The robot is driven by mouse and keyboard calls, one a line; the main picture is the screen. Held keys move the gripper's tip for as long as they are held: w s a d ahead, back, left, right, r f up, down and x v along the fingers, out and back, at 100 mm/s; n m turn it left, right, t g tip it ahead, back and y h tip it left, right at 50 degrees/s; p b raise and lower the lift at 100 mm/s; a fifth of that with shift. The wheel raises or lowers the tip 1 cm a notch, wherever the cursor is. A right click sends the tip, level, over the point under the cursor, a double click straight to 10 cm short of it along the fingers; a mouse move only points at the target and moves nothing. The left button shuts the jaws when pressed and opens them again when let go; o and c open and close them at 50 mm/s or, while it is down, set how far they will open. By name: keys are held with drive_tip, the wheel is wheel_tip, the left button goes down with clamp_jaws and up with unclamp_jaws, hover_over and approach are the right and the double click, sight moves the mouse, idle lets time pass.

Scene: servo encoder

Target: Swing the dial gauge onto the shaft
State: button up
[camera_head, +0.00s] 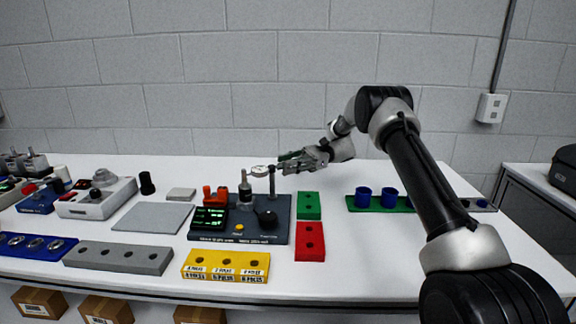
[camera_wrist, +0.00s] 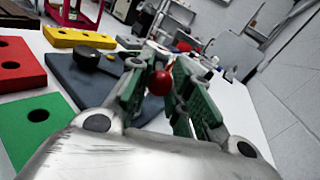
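The dial gauge (camera_head: 260,169) is a small pale disc beside the top of a dark post (camera_head: 271,182) on the dark base plate (camera_head: 275,232). The shaft (camera_head: 245,188) is an upright metal piece to the left of the post. My gripper (camera_head: 283,164) is level with the gauge, just right of the post top. Its green-padded fingers (camera_wrist: 165,62) are apart in the wrist view, with a red ball knob (camera_wrist: 160,82) between them. I cannot tell whether the pads touch the knob. The knob is hidden in the head view.
Green (camera_head: 309,206) and red (camera_head: 310,241) hole blocks stand right of the base, a yellow block (camera_head: 226,265) in front. Blue cups (camera_head: 363,196) stand further right. A black knob (camera_head: 267,218) and display (camera_head: 209,218) sit on the base. A grey plate (camera_head: 152,217) lies left.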

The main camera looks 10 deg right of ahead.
drive_tip(key=o, duration=0.5)
drive_tip(key=shift+c, duration=0.2)
wheel_tip(320, 180, up, 10)
